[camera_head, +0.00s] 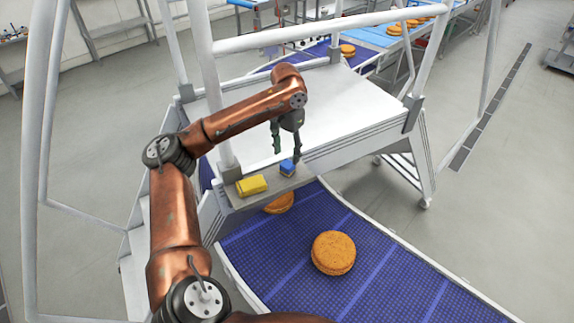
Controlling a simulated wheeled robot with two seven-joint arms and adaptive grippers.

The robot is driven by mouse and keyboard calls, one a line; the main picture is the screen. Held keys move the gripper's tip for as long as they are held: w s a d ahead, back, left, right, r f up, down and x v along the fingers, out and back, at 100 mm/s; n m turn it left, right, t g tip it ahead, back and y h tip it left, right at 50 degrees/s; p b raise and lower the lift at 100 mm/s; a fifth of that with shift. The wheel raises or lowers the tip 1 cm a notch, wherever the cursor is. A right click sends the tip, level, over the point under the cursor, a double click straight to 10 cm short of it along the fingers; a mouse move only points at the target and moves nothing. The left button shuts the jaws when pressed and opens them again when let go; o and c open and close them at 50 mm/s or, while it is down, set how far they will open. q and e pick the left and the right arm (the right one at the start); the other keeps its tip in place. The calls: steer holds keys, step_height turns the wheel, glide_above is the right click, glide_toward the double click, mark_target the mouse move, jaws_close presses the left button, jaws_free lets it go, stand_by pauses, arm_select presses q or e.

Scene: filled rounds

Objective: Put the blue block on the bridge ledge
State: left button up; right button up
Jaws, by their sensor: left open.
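The blue block (287,167) sits on the bridge ledge (268,190), a narrow grey shelf on the near side of the white bridge platform. A yellow block (251,185) lies on the same ledge to its left. My left gripper (287,152) points down just above and beside the blue block, with its fingers spread apart and nothing seen between them. I cannot tell whether a fingertip touches the block. My right gripper is not seen.
Below the ledge, a blue conveyor (375,275) carries a large round filled biscuit (333,252) and another (279,203) partly under the ledge. White railings (330,30) surround the bridge platform (345,110), whose top is clear. More rounds lie on conveyors behind.

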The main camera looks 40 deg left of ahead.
mark_target(287, 164)
arm_select(q)
step_height(287, 164, up, 6)
steer(key=shift+b, duration=0.35)
steer(key=shift+d, duration=0.1)
stand_by(0.3)
